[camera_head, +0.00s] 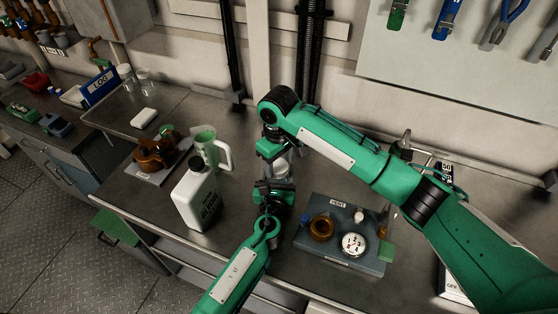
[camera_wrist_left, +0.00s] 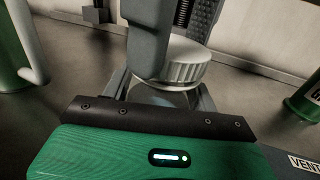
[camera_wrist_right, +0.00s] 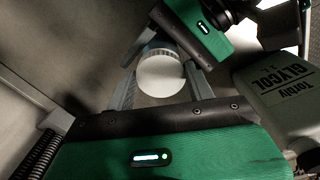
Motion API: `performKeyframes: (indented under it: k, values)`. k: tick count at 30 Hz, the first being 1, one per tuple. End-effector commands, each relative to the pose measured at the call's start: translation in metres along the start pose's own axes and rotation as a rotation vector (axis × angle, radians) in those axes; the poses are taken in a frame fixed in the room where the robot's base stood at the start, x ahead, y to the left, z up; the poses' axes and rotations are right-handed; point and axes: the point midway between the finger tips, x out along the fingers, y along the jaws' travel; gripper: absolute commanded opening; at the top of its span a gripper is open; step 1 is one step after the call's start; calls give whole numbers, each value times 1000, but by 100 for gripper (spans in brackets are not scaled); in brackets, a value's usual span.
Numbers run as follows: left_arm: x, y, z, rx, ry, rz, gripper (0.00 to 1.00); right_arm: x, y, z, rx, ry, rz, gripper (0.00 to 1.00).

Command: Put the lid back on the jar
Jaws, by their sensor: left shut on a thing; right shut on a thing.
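The white ribbed lid (camera_wrist_left: 184,66) is at the mouth of the clear jar (camera_wrist_left: 160,97) in the left wrist view. It looks slightly tilted there, and I cannot tell whether it is seated. In the right wrist view the lid (camera_wrist_right: 161,78) shows its flat white top between the fingers of my right gripper (camera_wrist_right: 162,88), which is shut on it. My left gripper (camera_wrist_left: 163,95) is shut on the jar, below the lid. In the head view the lid (camera_head: 282,169) is small, and the arms mostly hide the jar.
A white glycol jug (camera_head: 196,198) and a clear pitcher (camera_head: 207,148) stand left of the grippers. A grey vent block (camera_head: 318,257) with a gauge (camera_head: 353,244) sits to the right. A white block (camera_head: 144,118) lies at the back left. The wall is behind.

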Motion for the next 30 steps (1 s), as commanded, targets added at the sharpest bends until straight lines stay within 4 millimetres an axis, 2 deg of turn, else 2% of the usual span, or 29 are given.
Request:
performKeyframes:
  k: [9,15,19,27,28,30]
  values:
    - [-1,0,-1,1,2,-1,0,0,-4,-2,579,2,-6,33]
    - [-1,-1,-1,1,3,-1,0,-1,-4,-3,859,2,-4,33]
    - [-1,-1,-1,1,3,-1,0,-1,-3,-3,929,2,-2,33]
    - [-1,-1,-2,1,3,-1,0,-1,-2,-2,935,2,-1,33]
    - [-1,-1,-2,1,3,-1,0,-1,-2,-2,934,3,-1,55]
    - [-1,-1,-2,0,3,-1,0,-1,-3,-2,934,2,-1,69]
